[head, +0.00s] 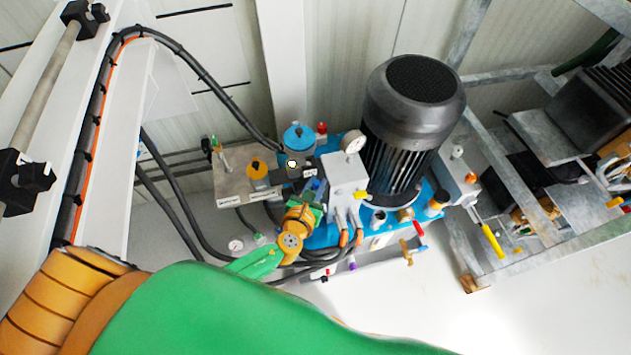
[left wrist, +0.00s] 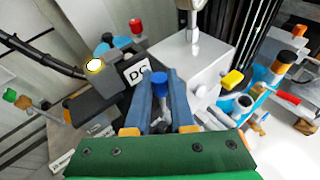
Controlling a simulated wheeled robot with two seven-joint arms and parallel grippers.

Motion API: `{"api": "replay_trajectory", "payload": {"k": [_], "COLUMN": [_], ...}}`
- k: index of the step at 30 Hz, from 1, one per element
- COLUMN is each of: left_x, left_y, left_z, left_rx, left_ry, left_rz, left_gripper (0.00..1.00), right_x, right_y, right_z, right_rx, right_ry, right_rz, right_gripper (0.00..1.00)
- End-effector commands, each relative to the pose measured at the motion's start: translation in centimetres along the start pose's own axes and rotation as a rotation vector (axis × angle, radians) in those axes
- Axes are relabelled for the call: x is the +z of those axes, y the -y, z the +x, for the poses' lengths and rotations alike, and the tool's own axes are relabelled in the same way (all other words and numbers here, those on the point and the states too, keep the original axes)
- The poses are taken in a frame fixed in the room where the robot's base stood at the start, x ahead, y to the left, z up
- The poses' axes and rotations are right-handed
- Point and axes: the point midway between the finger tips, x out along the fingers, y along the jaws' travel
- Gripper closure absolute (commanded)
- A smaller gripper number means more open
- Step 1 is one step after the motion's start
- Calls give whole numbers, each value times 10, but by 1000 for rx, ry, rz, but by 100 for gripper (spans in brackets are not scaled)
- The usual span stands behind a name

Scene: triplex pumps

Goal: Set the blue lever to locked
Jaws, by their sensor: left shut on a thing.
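The blue lever (left wrist: 159,84) shows in the left wrist view as a small blue-topped handle beside the grey block of the pump unit. My left gripper (left wrist: 160,76) has one blue-grey finger on each side of it and is shut on it. In the head view my left gripper (head: 317,188) reaches in among the pump fittings, between the dark valve block and the light grey block. There the lever is mostly hidden by the fingers. I cannot tell which position the lever stands in. My right gripper is not in view.
A large black motor (head: 412,105) stands right of the gripper. A pressure gauge (head: 353,141) tops the light grey block (head: 345,175). A blue-capped cylinder (head: 299,137) stands behind, with black hoses left. Red (head: 418,228) and yellow (head: 492,241) handles lie to the right.

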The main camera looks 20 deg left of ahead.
Motion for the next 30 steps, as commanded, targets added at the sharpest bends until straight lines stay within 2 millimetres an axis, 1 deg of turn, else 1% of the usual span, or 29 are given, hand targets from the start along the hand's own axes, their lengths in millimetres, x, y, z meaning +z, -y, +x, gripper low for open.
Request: {"api": "replay_trajectory", "payload": {"k": [6, 7, 8, 9, 17, 20, 21, 25, 27, 30], "left_x": [0, 0, 0, 0, 0, 2, 3, 2, 1, 0], "left_y": [0, 0, 0, 0, 0, 0, 0, 0, 0, 1], "left_z": [0, 0, 0, 0, -1, -16, -26, -53, -63, -71], "left_rx": [-1, -1, -1, -1, -1, -1, -3, -2, -2, -1], "left_ry": [1, 1, 1, 1, 1, 0, -2, -2, -1, 0], "left_rz": [0, 0, 0, 0, -1, -1, -1, -1, 0, 0], "left_gripper": [100, 75, 67, 66, 66, 66, 66, 66, 66, 66], "right_x": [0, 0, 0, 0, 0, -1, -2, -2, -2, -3], "right_y": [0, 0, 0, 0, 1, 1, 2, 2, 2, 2], "right_z": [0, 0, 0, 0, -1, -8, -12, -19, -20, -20], "right_rx": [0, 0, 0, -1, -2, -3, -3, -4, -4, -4], "right_ry": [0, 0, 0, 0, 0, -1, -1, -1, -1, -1], "right_rz": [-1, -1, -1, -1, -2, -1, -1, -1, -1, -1], "right_gripper": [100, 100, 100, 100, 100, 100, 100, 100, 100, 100]}}
